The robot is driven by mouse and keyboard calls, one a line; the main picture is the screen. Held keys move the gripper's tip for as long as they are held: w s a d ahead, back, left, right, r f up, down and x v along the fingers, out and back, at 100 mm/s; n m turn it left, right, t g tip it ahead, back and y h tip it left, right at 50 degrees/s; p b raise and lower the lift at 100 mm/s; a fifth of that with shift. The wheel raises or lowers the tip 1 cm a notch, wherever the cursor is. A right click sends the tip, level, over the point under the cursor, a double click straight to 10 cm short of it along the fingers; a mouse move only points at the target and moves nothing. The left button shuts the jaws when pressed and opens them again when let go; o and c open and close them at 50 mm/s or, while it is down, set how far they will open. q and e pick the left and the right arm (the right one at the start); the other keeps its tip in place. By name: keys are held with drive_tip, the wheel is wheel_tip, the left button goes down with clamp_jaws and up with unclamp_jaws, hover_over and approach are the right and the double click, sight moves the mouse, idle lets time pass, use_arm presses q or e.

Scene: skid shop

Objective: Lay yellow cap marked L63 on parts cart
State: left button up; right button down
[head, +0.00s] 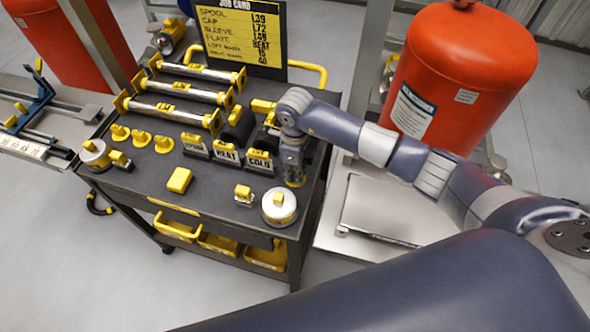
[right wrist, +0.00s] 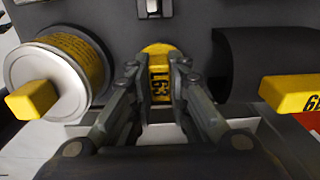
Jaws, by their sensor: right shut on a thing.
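The yellow cap marked L63 (right wrist: 159,82) is between the fingers of my right gripper (right wrist: 158,98) in the right wrist view, with its dark marking facing the camera. The fingers are shut on it. In the head view my right gripper (head: 293,178) points down at the right side of the parts cart (head: 215,185), and the cap is hidden there. I cannot tell whether the cap touches the dark cart top. My left gripper is not in view.
A white and yellow spool (head: 280,208) stands near the cart's front right corner. HEAT (head: 226,156) and COLD (head: 260,163) blocks stand left of my gripper. Several yellow caps (head: 141,137) sit further left. The front middle has free room around a yellow block (head: 179,181).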

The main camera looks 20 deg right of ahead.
drive_tip(key=shift+f, duration=0.1)
drive_tip(key=c, duration=1.4)
unclamp_jaws()
drive_tip(key=shift+c, duration=0.2)
drive_tip(key=shift+c, duration=0.8)
drive_tip(key=shift+r+p, duration=2.55)
drive_tip(key=shift+r, duration=1.45)
drive_tip(key=shift+s+f, duration=0.1)
